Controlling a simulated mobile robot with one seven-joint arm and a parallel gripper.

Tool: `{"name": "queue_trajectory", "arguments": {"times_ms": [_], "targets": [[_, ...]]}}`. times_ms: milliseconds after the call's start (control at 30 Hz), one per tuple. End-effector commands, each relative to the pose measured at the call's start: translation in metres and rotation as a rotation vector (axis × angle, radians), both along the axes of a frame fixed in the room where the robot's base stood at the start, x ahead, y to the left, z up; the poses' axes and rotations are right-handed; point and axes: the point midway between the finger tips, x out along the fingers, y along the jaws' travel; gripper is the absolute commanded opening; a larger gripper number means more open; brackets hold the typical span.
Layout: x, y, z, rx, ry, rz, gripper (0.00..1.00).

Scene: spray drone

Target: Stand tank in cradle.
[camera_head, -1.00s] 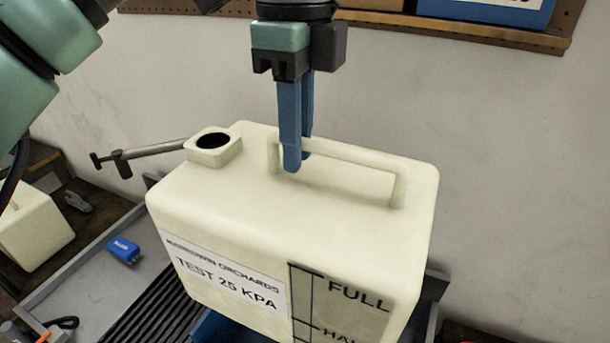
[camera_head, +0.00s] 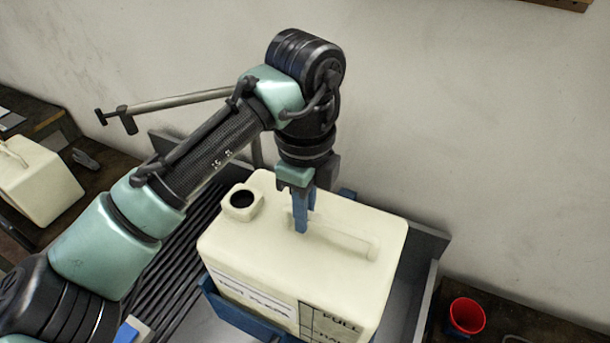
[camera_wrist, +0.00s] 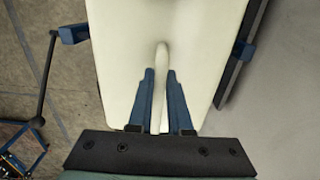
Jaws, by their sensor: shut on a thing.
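The cream tank (camera_head: 300,240), with a dark open filler neck, a white label and a FULL level strip, stands upright in the middle of the head view. My gripper (camera_head: 303,228) comes down from above and is shut on the tank's top handle (camera_head: 345,240). In the wrist view the handle (camera_wrist: 161,60) runs between the two blue fingers. The blue cradle (camera_head: 240,316) shows along the tank's lower front edge, with blue brackets beside the tank in the wrist view (camera_wrist: 73,33). The tank appears to be within the cradle; whether its base rests on the bottom is hidden.
A grey tray (camera_head: 428,250) with ribbed black matting (camera_head: 165,268) surrounds the cradle. A second cream tank (camera_head: 38,182) stands on the bench at left. A red cup (camera_head: 465,316) is at right. A grey rod (camera_head: 175,103) sticks out behind, before the plain wall.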

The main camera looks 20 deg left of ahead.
Motion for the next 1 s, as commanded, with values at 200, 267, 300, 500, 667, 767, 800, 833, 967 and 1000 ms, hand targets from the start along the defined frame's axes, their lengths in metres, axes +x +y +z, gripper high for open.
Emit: {"name": "queue_trajectory", "arguments": {"times_ms": [200, 267, 300, 500, 667, 767, 800, 833, 967, 1000], "targets": [[0.001, 0.000, -0.027, 0.000, -0.004, -0.001, 0.00], [0.001, 0.000, -0.031, -0.001, -0.005, -0.001, 0.00], [0.001, 0.000, -0.033, 0.000, -0.006, -0.001, 0.00], [0.000, 0.000, -0.052, -0.001, -0.002, 0.001, 0.00], [0.001, 0.001, -0.070, -0.001, -0.004, 0.001, 0.00], [0.001, 0.000, -0.075, 0.000, -0.005, 0.000, 0.00], [0.001, 0.000, -0.076, 0.000, -0.006, -0.001, 0.00], [0.001, 0.000, -0.076, 0.000, -0.006, -0.001, 0.00], [0.001, 0.000, -0.076, 0.000, -0.005, -0.001, 0.00], [0.000, 0.000, -0.079, -0.001, 0.000, -0.001, 0.24]]}}
